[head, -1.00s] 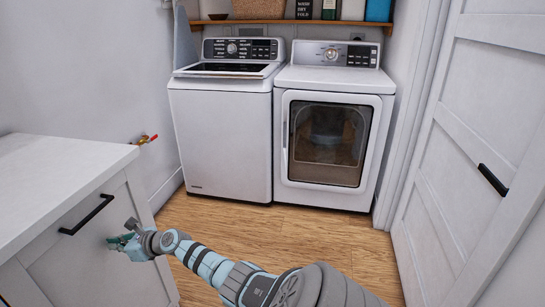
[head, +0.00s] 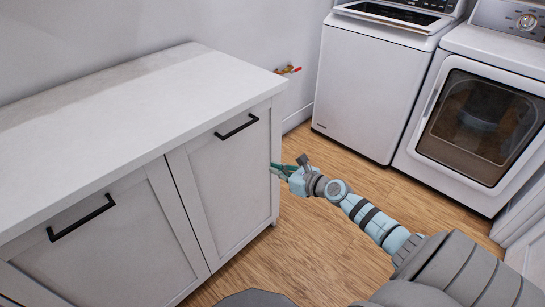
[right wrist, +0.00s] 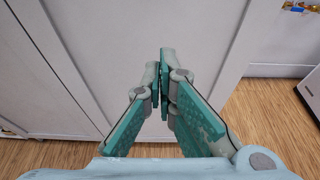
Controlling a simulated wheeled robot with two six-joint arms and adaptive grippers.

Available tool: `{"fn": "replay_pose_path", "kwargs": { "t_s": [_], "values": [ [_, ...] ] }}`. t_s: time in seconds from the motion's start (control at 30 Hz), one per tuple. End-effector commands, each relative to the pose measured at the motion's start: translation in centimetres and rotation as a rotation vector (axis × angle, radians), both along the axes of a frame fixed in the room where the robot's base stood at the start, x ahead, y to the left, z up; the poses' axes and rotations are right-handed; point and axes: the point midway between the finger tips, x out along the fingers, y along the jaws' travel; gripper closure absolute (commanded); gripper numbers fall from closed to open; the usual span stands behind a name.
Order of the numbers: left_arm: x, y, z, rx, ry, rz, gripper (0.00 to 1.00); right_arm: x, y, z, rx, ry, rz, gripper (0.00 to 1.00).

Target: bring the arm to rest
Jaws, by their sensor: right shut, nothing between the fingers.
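My right gripper (head: 274,168) is beside the right end of the white cabinet (head: 222,195), level with its right door and below the black handle. In the right wrist view its teal fingers (right wrist: 163,60) meet at the tips with nothing between them, in front of the cabinet's white panels (right wrist: 95,45). I cannot tell whether the tips touch the cabinet. My right arm reaches in from the lower right of the head view. My left gripper is not in view.
The cabinet has two black handles (head: 237,127) and a bare white top (head: 120,95). A white washer (head: 370,85) and a dryer (head: 470,120) stand at the back right. A valve with a red handle (head: 289,70) is on the wall. Wood floor (head: 310,230) is clear between them.

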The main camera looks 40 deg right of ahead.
Motion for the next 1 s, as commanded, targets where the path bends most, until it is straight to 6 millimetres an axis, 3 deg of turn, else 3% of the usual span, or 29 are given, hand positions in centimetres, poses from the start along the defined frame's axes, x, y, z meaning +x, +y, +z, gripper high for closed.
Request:
{"fn": "replay_pose_path", "kwargs": {
  "t_s": [0.27, 0.33, 0.4, 0.47, 0.5, 0.57, 0.6, 0.67, 0.7, 0.77, 0.8, 0.9, 0.97, 1.0],
  "values": [
    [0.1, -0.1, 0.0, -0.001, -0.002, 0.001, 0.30, -0.4, 0.1, 0.0, 0.008, 0.001, 0.000, 1.00],
    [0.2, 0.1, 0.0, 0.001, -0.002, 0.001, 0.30, -0.2, -0.2, 0.2, 0.076, -0.002, -0.034, 1.00],
    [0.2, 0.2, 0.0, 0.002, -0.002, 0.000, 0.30, -0.2, -2.1, 0.1, 0.349, -0.007, -0.177, 1.00],
    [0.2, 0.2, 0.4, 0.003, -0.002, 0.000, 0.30, -1.3, -4.7, -2.5, 0.722, 0.007, -0.399, 1.00],
    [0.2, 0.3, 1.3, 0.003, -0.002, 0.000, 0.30, -3.3, -6.1, -5.5, 0.995, 0.026, -0.584, 1.00],
    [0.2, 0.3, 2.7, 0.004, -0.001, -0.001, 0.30, -7.2, -7.0, -10.3, 1.334, 0.045, -0.859, 1.00],
    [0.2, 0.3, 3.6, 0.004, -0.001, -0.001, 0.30, -10.3, -6.9, -13.6, 1.515, 0.052, -1.039, 1.00],
    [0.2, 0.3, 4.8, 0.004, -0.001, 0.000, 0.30, -15.4, -5.7, -18.1, 1.730, 0.054, -1.303, 1.00],
    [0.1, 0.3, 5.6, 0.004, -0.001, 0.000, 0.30, -19.1, -4.4, -20.7, 1.841, 0.046, -1.474, 1.00],
    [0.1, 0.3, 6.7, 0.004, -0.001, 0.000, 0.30, -24.6, -1.8, -23.8, 1.962, 0.030, -1.719, 1.00],
    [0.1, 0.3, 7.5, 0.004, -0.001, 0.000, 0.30, -28.3, 0.3, -25.4, 2.017, 0.016, -1.877, 1.00],
    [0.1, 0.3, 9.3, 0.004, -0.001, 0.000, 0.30, -36.7, 6.0, -27.7, 2.064, -0.005, -2.206, 1.00],
    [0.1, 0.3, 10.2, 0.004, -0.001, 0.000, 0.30, -40.6, 9.1, -28.1, 2.052, 0.005, -2.336, 1.00],
    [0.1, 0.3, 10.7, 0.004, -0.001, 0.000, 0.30, -42.5, 10.9, -28.0, -2.036, -0.017, 2.387, 1.00]
  ]
}}
